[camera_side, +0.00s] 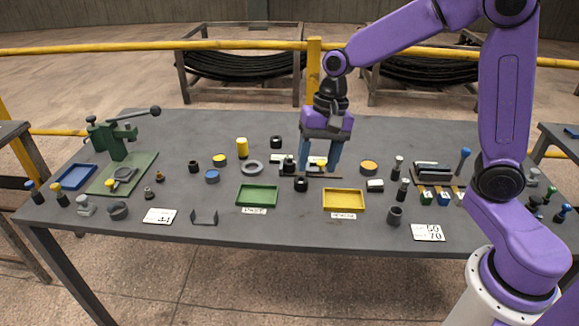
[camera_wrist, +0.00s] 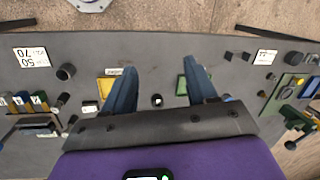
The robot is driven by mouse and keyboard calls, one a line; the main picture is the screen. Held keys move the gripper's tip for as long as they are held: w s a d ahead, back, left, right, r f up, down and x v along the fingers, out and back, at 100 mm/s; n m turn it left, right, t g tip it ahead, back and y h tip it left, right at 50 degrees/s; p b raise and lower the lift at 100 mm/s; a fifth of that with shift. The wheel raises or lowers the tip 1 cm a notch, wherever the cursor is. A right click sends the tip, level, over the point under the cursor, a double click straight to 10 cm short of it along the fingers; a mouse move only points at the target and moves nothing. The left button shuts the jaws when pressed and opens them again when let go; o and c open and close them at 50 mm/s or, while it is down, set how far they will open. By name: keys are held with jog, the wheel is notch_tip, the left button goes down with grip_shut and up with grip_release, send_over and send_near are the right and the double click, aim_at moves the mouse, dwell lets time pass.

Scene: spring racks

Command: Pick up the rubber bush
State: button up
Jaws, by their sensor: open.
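A small black round piece (camera_side: 301,184) stands on the table just behind the gap between the green and yellow trays. It looks like the rubber bush, though other black cylinders are similar. In the wrist view the same piece (camera_wrist: 157,101) shows a pale centre and lies between my two fingers as seen from above. My gripper (camera_side: 318,167) has its blue fingers spread and empty, pointing down. It appears above and slightly behind the piece, not touching it. The fingers also frame the piece in the wrist view (camera_wrist: 161,72).
The green tray (camera_side: 257,186) and yellow tray (camera_side: 344,190) lie in front. A grey ring (camera_side: 252,168), a black cylinder (camera_side: 276,142) and a yellow-topped cylinder (camera_side: 368,167) stand around. A green press (camera_side: 112,140) is at left. Some bare table lies along the front edge.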

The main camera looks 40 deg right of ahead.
jog(key=w+d+f+m+t+y, duration=0.1)
jog(key=w+d+m, duration=0.35)
jog(key=w, duration=0.25)
jog(key=w+d+f+m, duration=0.2)
jog(key=w+d+m, duration=0.1)
jog(key=w+m, duration=0.3)
jog(key=m+t, duration=0.2)
jog(key=m, duration=0.8)
send_near(292, 161)
jog(key=f, duration=0.1)
jog(key=a+f, duration=0.1)
jog(key=f, duration=0.1)
jog(key=shift+w+a+f, duration=0.1)
jog(key=shift+a+f, duration=0.1)
jog(key=shift+a, duration=0.1)
jog(key=shift+w+x, duration=0.1)
jog(key=shift+x, duration=1.4)
jog(key=shift+w+x, duration=0.15)
jog(key=shift+x, duration=1.35)
jog(key=shift+r, duration=0.1)
jog(key=c, duration=0.9)
